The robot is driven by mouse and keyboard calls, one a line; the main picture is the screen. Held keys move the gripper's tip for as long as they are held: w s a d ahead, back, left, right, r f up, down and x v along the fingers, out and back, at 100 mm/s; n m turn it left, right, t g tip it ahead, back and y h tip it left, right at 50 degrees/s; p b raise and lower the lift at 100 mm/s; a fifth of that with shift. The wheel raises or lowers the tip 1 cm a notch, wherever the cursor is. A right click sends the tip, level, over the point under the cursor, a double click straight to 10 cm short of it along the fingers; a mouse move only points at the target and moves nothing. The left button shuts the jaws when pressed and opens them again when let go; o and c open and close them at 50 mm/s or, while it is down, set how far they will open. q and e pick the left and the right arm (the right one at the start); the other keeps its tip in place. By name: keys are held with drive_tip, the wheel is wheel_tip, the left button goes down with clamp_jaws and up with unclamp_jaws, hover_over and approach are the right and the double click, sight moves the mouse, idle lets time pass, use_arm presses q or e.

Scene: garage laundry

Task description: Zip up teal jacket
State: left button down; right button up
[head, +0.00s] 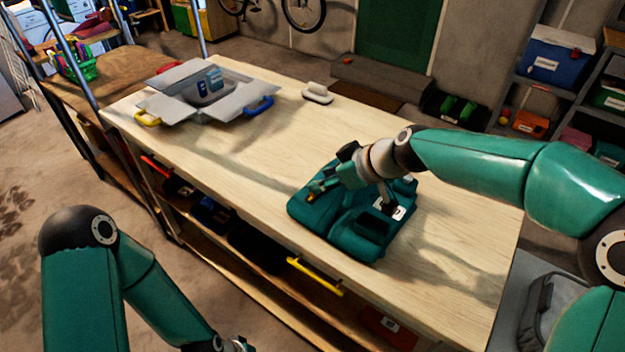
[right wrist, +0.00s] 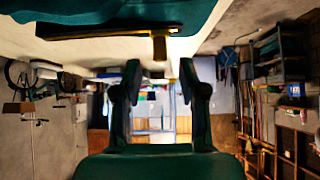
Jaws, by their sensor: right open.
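The teal jacket (head: 312,214) lies folded on the wooden workbench, with a white label on its right part. My right gripper (head: 325,182) is over the jacket's left part, its fingers pointing left. In the right wrist view the jacket (right wrist: 95,28) spans the top, and a small brass-coloured tab (right wrist: 160,47), which looks like the zip pull, sticks out from its dark edge. My right gripper (right wrist: 160,70) is open there, its fingertips on either side of the tab's line; I cannot tell whether they touch it.
The workbench (head: 250,185) is mostly clear left of the jacket. A grey box with open flaps (head: 205,95) stands at its far left end. A small white object (head: 317,93) lies near the back edge. A yellow handle (head: 315,276) shows below the front edge.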

drive_tip(key=shift+x, duration=2.1)
drive_tip(key=shift+w, duration=0.1)
drive_tip(key=shift+c, duration=0.4)
clamp_jaws()
drive_tip(key=shift+d, duration=0.1)
